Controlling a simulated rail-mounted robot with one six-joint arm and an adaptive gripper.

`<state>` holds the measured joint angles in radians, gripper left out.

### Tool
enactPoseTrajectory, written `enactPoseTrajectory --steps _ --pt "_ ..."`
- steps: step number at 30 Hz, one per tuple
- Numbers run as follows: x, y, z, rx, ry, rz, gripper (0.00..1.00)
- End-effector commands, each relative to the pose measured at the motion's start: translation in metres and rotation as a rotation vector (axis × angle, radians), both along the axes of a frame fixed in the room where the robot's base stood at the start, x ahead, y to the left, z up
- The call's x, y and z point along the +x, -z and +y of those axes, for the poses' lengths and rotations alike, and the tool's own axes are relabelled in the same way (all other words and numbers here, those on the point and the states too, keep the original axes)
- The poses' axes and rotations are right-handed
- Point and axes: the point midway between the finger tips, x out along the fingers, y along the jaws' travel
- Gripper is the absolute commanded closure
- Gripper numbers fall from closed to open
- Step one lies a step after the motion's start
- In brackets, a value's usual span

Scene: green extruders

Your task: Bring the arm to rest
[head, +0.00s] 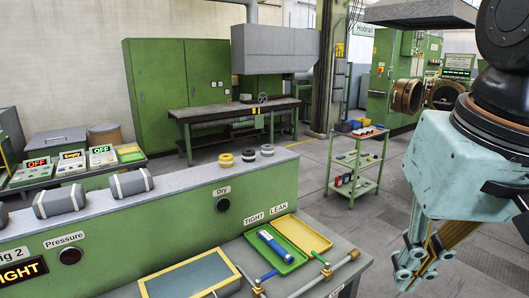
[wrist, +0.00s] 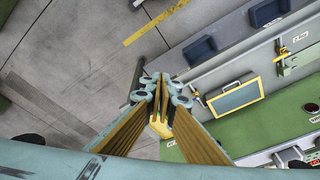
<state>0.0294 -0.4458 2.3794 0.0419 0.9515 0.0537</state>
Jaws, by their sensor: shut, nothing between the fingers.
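My gripper (head: 410,268) hangs at the right of the head view, below a pale blue wrist housing, with its fingers pointing down. In the wrist view my gripper (wrist: 159,80) has its two yellow-lined fingers closed together at the tips. Nothing shows between them. In the head view the gripper is over open floor, to the right of the green bench and apart from it. No object touches it.
A green bench (head: 185,222) fills the left and front, with a yellow tray (head: 302,232), a green tray (head: 262,240) and a blue-grey framed panel (head: 190,278). A green shelf trolley (head: 355,160) stands mid-room. Grey floor (head: 370,225) is clear between the bench and gripper.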

Motion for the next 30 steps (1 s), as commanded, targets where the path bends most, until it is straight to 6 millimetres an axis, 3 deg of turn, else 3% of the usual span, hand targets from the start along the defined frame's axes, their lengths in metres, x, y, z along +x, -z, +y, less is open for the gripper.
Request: enactPoseTrajectory --steps 12,30 --pt "-0.05 0.023 -0.002 -0.048 -0.077 -0.072 1.0" --pt "-0.059 0.029 -0.003 -0.058 -0.095 -0.086 1.0"
